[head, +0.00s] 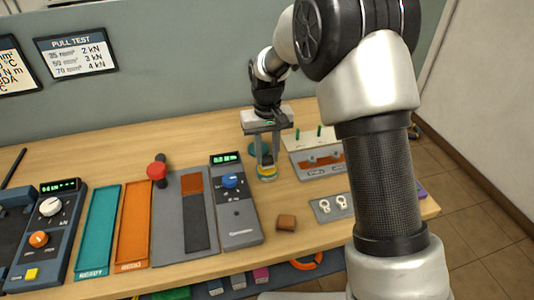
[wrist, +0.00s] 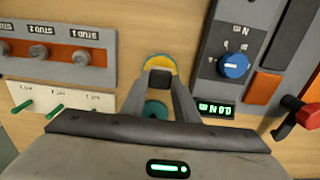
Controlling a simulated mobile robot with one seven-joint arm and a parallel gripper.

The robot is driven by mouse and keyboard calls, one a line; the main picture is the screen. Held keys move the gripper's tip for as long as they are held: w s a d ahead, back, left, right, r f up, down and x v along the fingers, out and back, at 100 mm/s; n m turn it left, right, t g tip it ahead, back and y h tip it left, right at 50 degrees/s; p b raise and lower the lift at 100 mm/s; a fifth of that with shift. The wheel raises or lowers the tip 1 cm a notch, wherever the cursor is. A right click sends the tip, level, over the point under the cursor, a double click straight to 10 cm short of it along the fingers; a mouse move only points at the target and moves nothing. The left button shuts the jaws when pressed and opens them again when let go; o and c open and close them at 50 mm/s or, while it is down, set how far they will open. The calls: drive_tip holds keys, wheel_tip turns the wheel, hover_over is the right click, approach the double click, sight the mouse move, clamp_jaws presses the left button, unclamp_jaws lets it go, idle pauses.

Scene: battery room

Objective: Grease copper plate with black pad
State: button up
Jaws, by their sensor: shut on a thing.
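My gripper (head: 266,164) points down over a round tin with yellow contents (head: 267,175). In the wrist view its fingers (wrist: 160,84) are shut on a small black pad (wrist: 160,78). The pad is at the near edge of the tin (wrist: 158,60); I cannot tell whether it touches the yellow contents. A copper plate (head: 192,184) lies at the far end of a grey fixture, above a dark strip (head: 196,222). It also shows in the wrist view (wrist: 263,84).
A grey meter with a blue knob (head: 230,180) stands between tin and fixture. A red-knobbed lever (head: 157,171) is beyond the orange tray (head: 133,225). A teal disc (head: 258,149) lies behind the tin. A stud rack (head: 318,160) and brown block (head: 286,222) are nearby.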

sight(268, 158)
drive_tip(key=shift+f+b, duration=0.3)
drive_tip(key=shift+f, duration=0.3)
idle(1.2)
drive_tip(key=shift+r+p, duration=2.55)
drive_tip(key=shift+r, duration=1.05)
drive_tip(key=shift+d, duration=0.1)
drive_tip(key=s+d+r+m+p, duration=0.1)
drive_tip(key=s+d+p, duration=0.1)
drive_tip(key=s+d, duration=0.3)
drive_tip(key=s+d+r+m+p, duration=0.1)
drive_tip(key=s+d+m+p, duration=0.1)
drive_tip(key=d, duration=0.8)
drive_tip(key=s+p, duration=0.1)
drive_tip(key=s, duration=0.1)
drive_tip(key=shift+s+p, duration=0.35)
